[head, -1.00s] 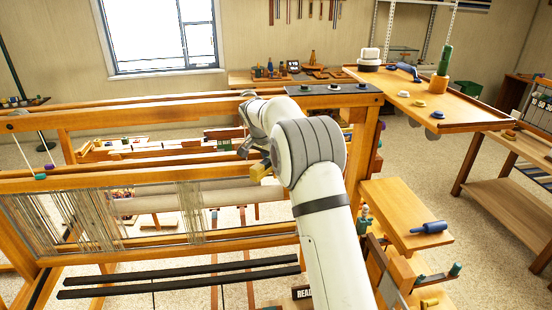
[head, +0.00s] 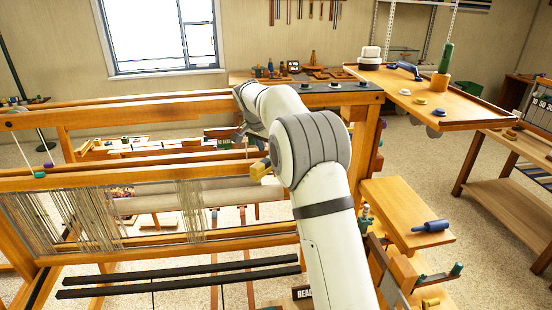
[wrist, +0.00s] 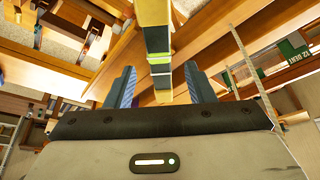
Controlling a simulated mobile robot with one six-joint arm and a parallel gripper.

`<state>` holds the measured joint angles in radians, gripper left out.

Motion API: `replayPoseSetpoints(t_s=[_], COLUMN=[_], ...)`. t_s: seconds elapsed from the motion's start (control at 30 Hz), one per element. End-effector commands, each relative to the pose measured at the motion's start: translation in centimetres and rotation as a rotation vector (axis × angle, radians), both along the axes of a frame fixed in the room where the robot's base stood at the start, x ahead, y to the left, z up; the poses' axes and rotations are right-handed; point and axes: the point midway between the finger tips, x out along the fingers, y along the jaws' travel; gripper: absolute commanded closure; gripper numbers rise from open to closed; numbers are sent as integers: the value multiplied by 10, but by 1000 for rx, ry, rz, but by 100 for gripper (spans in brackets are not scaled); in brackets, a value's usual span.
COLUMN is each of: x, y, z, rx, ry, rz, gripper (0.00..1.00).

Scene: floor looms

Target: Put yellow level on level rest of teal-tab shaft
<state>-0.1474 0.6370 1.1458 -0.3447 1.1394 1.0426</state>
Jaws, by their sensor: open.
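The yellow level (wrist: 152,25) runs up from between my fingers in the wrist view, with a pale green vial band near its lower end. My gripper (wrist: 160,86) is open, with one blue-grey finger on each side of the level and gaps between. In the head view a short yellow block end, apparently the level (head: 260,170), shows at the left of my arm above the loom's front beam. My gripper (head: 250,140) is partly hidden there by my arm. A teal tab (head: 39,175) sits at the loom's left end. I cannot make out the level rest.
The loom's wooden front beam (head: 130,178) and upper beam (head: 120,112) run close to my arm. A purple tab (head: 48,165) is beside the teal one. A side shelf (head: 400,205) holds a blue-handled tool (head: 430,227). A tray table (head: 460,108) stands at the back right.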

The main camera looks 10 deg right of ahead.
Motion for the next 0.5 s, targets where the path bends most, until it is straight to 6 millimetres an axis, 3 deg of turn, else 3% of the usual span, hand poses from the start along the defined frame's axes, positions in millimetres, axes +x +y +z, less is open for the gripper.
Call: replayPoseSetpoints(t_s=[0.23,0.5], x=[-13,-19], y=[14,19], z=[45,65], rx=[1,0], ry=[-2,0], rz=[2,0], gripper=[51,51])
